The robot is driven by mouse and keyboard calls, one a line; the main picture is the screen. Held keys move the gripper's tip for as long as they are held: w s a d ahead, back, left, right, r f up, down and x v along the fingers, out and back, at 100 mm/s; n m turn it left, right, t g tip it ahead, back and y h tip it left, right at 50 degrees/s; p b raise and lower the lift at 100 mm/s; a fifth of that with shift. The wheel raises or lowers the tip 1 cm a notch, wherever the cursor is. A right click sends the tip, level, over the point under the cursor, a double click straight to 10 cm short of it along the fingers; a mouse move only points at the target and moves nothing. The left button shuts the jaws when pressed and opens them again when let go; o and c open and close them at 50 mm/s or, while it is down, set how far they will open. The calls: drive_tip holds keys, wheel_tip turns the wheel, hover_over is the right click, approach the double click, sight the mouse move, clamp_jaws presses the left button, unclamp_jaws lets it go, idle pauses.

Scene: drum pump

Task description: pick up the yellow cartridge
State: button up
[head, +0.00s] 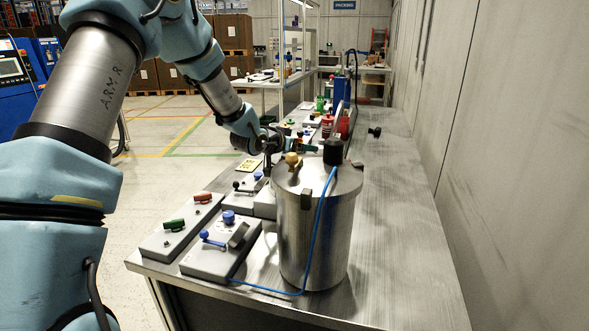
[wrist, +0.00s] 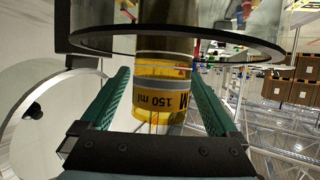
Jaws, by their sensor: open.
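In the head view my gripper (head: 300,146) is just behind the lid of the metal drum.
Grey control boxes (head: 215,262) stand left; the bench's right side is mostly clear beside the wall.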

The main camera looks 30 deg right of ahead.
drive_tip(key=shift+d, duration=0.1)
clamp_jaws()
idle(0.8)
